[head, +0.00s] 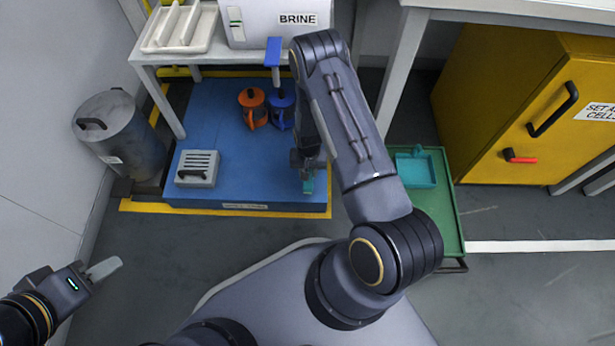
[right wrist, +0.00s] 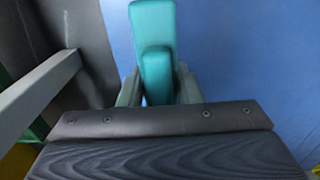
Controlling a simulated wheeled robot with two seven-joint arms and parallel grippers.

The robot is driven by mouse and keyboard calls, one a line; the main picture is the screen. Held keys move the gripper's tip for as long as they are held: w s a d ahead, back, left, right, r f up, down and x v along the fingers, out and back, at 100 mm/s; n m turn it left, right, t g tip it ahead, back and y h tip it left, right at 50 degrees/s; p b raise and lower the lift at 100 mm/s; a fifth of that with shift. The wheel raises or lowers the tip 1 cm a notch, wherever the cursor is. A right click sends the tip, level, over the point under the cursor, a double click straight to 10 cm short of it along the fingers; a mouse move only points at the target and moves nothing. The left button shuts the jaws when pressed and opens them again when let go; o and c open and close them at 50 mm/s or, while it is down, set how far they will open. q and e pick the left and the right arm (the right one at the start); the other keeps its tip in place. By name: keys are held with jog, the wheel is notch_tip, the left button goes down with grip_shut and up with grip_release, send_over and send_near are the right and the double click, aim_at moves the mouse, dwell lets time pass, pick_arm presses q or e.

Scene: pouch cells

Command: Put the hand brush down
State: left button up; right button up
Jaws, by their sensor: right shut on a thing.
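The teal hand brush (right wrist: 152,30) is between the fingers of my right gripper (right wrist: 158,88) in the right wrist view, with the blue platform behind it. In the head view my right gripper (head: 305,168) hangs over the right front part of the blue platform (head: 245,160), and a small piece of the teal brush (head: 308,186) shows at its tip. My forearm hides part of this area. I cannot tell whether the brush touches the platform. My left gripper (head: 103,269) is at the lower left over bare floor, holding nothing visible; its finger gap is unclear.
A grey slatted box (head: 197,168) and orange (head: 252,108) and blue (head: 281,108) jugs stand on the platform. A metal bin (head: 120,135) is at left. A teal dustpan (head: 416,171) lies on a green cart (head: 447,205). A yellow cabinet (head: 500,90) stands right.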

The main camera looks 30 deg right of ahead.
jog(key=f+b, duration=0.1)
jog(key=f, duration=0.1)
jog(key=w+f+b, duration=0.1)
jog(key=f, duration=0.1)
jog(key=shift+d+f+b, duration=0.15)
jog(key=shift+b, duration=0.25)
jog(key=o, duration=0.9)
jog(key=shift+o, duration=0.2)
